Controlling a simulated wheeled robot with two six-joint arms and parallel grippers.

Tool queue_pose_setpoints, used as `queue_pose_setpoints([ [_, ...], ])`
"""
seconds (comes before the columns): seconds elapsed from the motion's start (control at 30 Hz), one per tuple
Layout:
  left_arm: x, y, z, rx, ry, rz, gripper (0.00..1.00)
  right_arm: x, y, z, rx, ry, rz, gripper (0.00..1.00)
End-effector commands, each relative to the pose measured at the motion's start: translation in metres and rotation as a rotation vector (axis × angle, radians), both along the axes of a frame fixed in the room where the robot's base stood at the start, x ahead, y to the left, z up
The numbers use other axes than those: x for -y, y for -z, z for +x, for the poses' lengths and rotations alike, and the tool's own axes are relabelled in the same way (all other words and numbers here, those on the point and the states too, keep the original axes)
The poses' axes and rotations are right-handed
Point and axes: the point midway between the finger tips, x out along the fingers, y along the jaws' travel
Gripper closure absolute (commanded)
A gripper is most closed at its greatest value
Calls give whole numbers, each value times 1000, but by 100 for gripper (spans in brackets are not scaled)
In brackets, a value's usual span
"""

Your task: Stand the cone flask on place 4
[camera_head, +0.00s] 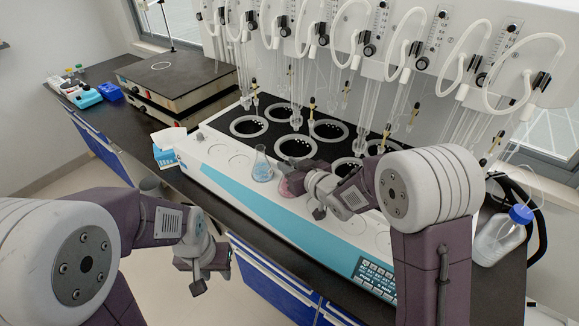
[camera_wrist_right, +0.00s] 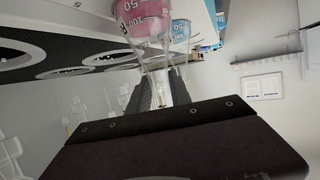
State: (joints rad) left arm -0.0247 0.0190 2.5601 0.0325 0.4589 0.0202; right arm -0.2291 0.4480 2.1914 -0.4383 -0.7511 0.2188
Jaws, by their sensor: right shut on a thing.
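A cone flask with pink liquid (camera_head: 285,188) is at the white front deck of the distiller (camera_head: 330,217), partly hidden by my right gripper (camera_head: 308,187). In the right wrist view the pink flask (camera_wrist_right: 145,18) shows upside down, with its neck between the jaws of my right gripper (camera_wrist_right: 160,88), which is shut on it. I cannot tell whether its base touches the deck. A second cone flask with blue liquid (camera_head: 262,168) stands upright on the deck to its left; it also shows in the right wrist view (camera_wrist_right: 180,30). My left gripper (camera_head: 192,276) hangs in front of the bench, apart from both flasks; its jaws are unclear.
Faint ring-marked places (camera_head: 238,160) show on the deck, with bare ones left of the blue flask and at the right. Heating wells (camera_head: 296,147) and glass tubes stand behind. A tissue box (camera_head: 168,152) stands left, a blue-capped bottle (camera_head: 500,235) right.

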Motion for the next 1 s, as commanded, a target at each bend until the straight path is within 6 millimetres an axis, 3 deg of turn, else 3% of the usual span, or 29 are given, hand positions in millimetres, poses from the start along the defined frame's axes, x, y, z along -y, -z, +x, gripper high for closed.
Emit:
queue_pose_setpoints([
  [0.13, 0, 0, 0, 0, 0, 0, 64, 0, -1, 0, 3, 0, 2, 100],
  [0.17, 0, 0, 0, 0, 0, 0, 64, 0, -1, 0, 1, 0, 1, 72],
  [0.23, 0, 0, 0, 0, 0, 0, 64, 0, -1, 0, 1, 0, 1, 53],
  [0.67, 0, 1, 0, 0, 0, 0, 64, 6, -6, -8, 2, 2, 2, 53],
  [1.0, 0, 0, 0, 0, 0, 0, 64, 46, -35, -74, 5, 4, 1, 53],
])
